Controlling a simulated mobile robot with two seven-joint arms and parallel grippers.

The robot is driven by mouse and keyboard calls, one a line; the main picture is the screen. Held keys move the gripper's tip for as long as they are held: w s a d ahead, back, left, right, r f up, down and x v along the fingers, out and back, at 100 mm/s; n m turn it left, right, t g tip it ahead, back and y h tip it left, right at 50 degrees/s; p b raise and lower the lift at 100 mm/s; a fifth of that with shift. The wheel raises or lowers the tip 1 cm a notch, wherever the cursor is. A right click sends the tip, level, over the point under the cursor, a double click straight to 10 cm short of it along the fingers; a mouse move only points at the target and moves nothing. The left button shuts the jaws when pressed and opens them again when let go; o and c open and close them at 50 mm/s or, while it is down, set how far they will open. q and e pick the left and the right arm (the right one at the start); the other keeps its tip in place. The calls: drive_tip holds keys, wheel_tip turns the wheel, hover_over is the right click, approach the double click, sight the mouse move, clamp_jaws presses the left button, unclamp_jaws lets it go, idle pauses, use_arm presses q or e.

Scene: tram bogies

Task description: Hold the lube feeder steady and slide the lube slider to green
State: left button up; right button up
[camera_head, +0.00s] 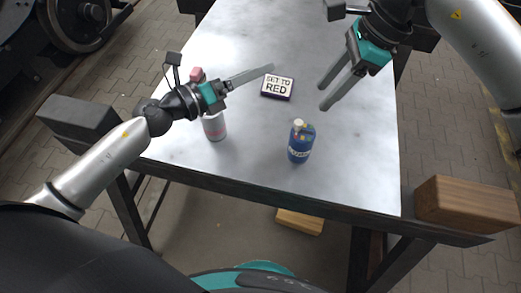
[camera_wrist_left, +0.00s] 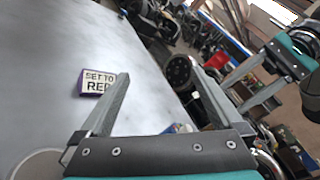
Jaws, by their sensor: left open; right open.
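A blue bottle (camera_head: 299,152) with a pale cap and small coloured marks on its top stands upright near the table's front edge; I take it for the lube feeder. The slider's setting is too small to read. My right gripper (camera_head: 322,98) is open and empty, above and behind the bottle.
A pale can with a pink band (camera_head: 215,127) stands left of the bottle, partly behind my left arm. A pink item (camera_head: 197,75) shows beyond that arm. A wooden block (camera_head: 467,204) is at the table's right front corner. The right tabletop (camera_head: 365,150) is clear.

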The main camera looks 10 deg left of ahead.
use_arm(q)
drive_tip(key=s+d+f+m+g, duration=0.1)
drive_tip(key=s+d+f+m, duration=0.15)
drive_tip(key=s+m, duration=0.2)
drive_tip(key=m+g+y, duration=0.1)
drive_tip(key=m+g, duration=0.2)
drive_tip(key=m, duration=0.2)
approach(310, 140)
wheel_tip(310, 140, down, 4)
drive_tip(key=a, duration=0.3)
drive_tip(key=x, duration=1.5)
drive_tip(key=shift+w+r, duration=0.2)
drive_tip(key=shift+w, duration=0.15)
drive_tip(key=shift+c, duration=0.4)
